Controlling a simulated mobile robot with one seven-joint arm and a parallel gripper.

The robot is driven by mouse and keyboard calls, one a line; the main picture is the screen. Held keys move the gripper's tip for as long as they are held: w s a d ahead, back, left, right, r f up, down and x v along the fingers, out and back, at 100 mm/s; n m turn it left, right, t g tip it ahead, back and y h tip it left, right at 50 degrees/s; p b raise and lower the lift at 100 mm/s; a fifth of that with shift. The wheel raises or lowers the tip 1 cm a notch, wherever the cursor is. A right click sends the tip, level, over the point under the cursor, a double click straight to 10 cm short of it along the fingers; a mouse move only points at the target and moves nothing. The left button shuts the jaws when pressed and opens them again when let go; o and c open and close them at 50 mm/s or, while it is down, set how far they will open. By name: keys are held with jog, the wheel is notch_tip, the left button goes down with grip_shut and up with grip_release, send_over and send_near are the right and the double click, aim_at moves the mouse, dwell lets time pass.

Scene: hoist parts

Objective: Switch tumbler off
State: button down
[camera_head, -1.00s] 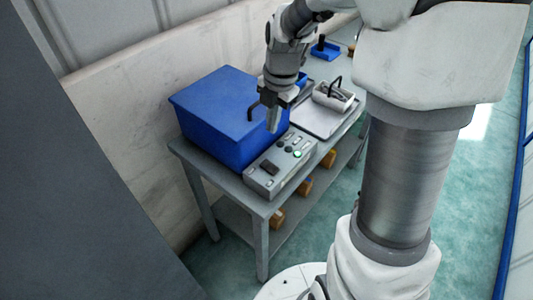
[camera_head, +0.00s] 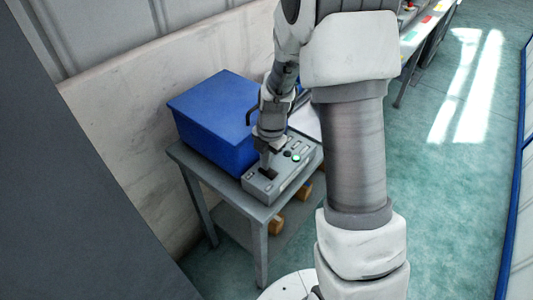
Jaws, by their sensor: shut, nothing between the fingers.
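A grey control box (camera_head: 283,179) sits on the front right part of the grey table. Its black tumbler switch (camera_head: 270,174) is at the near left end of the top face, partly hidden by my gripper. My gripper (camera_head: 265,170) is shut and empty, pointing down with its tips at or just above the tumbler. I cannot tell whether they touch it or which way the tumbler is tipped. A green lit button (camera_head: 296,157) shows to the right of the gripper on the same face.
A blue box (camera_head: 215,120) stands left of the control box, close to my gripper. The grey table (camera_head: 215,183) has a lower shelf with yellow-brown blocks (camera_head: 276,223). A white tray (camera_head: 304,120) is behind, mostly hidden by my arm. Another table with coloured items stands far right.

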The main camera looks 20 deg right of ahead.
jog(key=shift+f, duration=0.15)
jog(key=shift+w+f+b, duration=0.1)
jog(key=shift+f+b, duration=0.2)
jog(key=shift+b, duration=0.2)
jog(key=shift+r, duration=0.15)
jog(key=shift+s, duration=0.2)
jog(key=shift+s+d+r, duration=0.15)
jog(key=shift+s+d, duration=0.25)
jog(key=shift+s, duration=0.1)
jog(key=shift+r, duration=0.1)
